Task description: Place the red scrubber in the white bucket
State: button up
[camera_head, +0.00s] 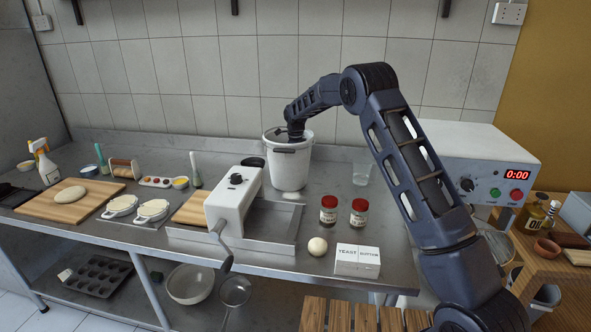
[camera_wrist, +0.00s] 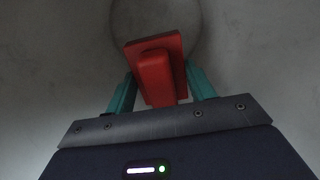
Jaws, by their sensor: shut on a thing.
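The white bucket (camera_head: 289,168) stands upright at the back of the steel counter, near the tiled wall. My arm reaches over from the right, and its end goes down into the bucket's mouth, so the fingers are hidden in the head view. In the wrist view my gripper (camera_wrist: 160,92) is shut on the red scrubber (camera_wrist: 155,68), held between two teal fingers. Pale, curved bucket walls (camera_wrist: 60,60) surround it. A round, greyish bottom (camera_wrist: 160,22) shows beyond the scrubber. I cannot tell whether the scrubber touches it.
Left of the bucket stands a white machine with a crank (camera_head: 232,195). Two red-lidded jars (camera_head: 328,210), a clear cup (camera_head: 361,174) and a yeast box (camera_head: 357,261) stand to its right and front. A control box with a red display (camera_head: 480,165) is at the right.

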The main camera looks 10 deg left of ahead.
jog(key=shift+f, duration=2.25)
jog(key=shift+f, duration=0.55)
jog(key=o, duration=1)
notch_tip(320, 180, up, 13)
jog(key=shift+r, duration=0.1)
